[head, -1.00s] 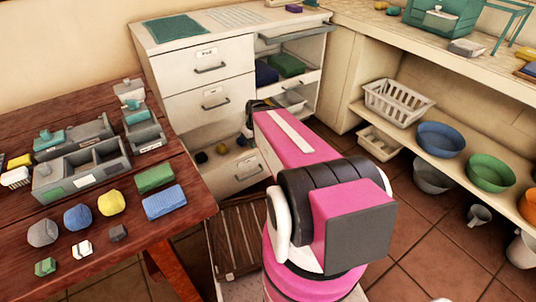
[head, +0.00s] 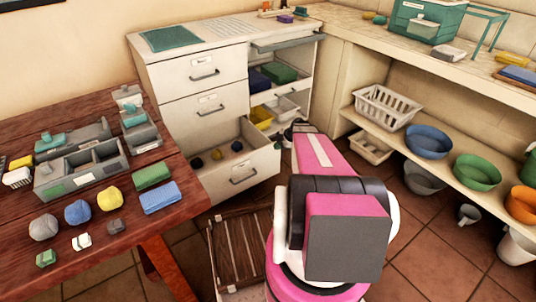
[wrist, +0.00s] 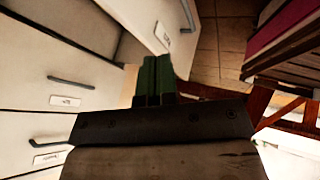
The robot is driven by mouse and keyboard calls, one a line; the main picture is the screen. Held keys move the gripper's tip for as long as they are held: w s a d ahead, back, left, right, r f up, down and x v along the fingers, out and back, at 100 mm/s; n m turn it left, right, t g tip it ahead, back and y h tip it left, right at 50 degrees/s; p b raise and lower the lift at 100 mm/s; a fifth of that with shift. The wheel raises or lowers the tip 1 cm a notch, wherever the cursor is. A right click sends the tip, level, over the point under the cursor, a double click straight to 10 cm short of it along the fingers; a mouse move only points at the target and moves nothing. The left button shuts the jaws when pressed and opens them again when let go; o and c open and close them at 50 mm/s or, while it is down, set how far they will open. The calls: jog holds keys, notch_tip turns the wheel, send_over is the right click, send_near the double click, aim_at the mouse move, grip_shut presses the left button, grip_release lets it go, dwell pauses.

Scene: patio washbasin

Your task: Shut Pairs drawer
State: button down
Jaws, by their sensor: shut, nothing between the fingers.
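A white cabinet (head: 165,60) stands at the back with labelled drawers. Its bottom-left drawer (head: 262,165) is pulled out, with several small balls (head: 216,154) inside. Its label is too small to read, so I cannot tell whether it is the Pairs drawer. The upper two drawers in that column are shut. My gripper (head: 298,128) is just right of the open drawer, mostly hidden behind my pink arm. In the wrist view its green fingers (wrist: 153,78) are together and empty, close to the open drawer's front panel (wrist: 150,22). I cannot tell whether they touch.
A wooden table (head: 150,222) with a grey divided tray (head: 82,170) and blocks stands at the left. A slatted wooden crate (head: 238,250) is on the floor before the drawer. At the right, a shelf holds a white basket (head: 388,106) and bowls.

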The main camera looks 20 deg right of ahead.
jog(key=d+n, duration=0.1)
send_near(261, 154)
jog(key=shift+x, duration=2.9)
jog(key=shift+s+a, duration=0.1)
jog(key=shift+s, duration=0.05)
jog(key=w+a, duration=0.4)
jog(key=w, duration=1)
jog(key=w+a, duration=0.5)
jog(key=w, duration=1)
jog(key=shift+w+a, duration=0.25)
jog(key=shift+s, duration=0.1)
